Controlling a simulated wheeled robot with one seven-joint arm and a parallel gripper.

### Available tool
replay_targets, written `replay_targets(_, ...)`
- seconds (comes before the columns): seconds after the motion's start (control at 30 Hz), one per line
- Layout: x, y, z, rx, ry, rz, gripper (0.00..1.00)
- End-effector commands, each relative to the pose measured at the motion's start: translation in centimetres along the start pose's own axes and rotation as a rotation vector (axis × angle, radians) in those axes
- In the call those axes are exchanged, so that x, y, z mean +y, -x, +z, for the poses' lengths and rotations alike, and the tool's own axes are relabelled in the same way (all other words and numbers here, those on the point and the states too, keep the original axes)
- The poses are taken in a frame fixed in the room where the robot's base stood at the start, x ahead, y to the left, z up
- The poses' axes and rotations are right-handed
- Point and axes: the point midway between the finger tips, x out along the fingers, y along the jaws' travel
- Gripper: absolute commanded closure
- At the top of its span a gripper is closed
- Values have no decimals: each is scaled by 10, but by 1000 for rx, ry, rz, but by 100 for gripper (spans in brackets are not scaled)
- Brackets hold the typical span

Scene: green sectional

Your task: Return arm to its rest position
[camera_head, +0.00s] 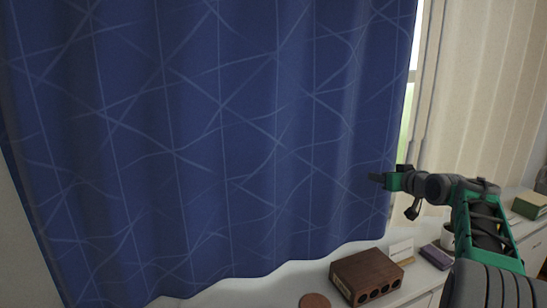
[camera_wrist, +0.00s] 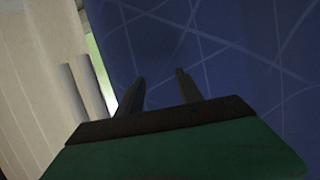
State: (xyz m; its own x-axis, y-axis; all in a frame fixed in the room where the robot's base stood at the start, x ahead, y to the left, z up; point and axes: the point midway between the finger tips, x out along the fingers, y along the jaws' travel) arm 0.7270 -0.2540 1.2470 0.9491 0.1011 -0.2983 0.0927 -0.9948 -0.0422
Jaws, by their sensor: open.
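My gripper (camera_head: 378,178) is at the end of my green and black arm, raised at the right of the head view. It points left toward the blue curtain and is above the white surface. In the wrist view my gripper (camera_wrist: 158,88) shows two dark fingers spread apart with nothing between them. The blue curtain (camera_wrist: 235,50) fills the background behind the fingers. I cannot tell the exact gap between the fingertips and the curtain.
The blue curtain (camera_head: 200,130) with pale lines covers most of the head view. A white surface (camera_head: 255,291) below holds a brown block with holes (camera_head: 366,276), a round brown disc (camera_head: 314,301), a purple block (camera_head: 436,256) and a green box (camera_head: 530,205). A cream curtain (camera_head: 490,90) hangs at right.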

Motion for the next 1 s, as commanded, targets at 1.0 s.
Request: replay_targets(1.0, -280, 269, 322, -953, -14, 87, 57)
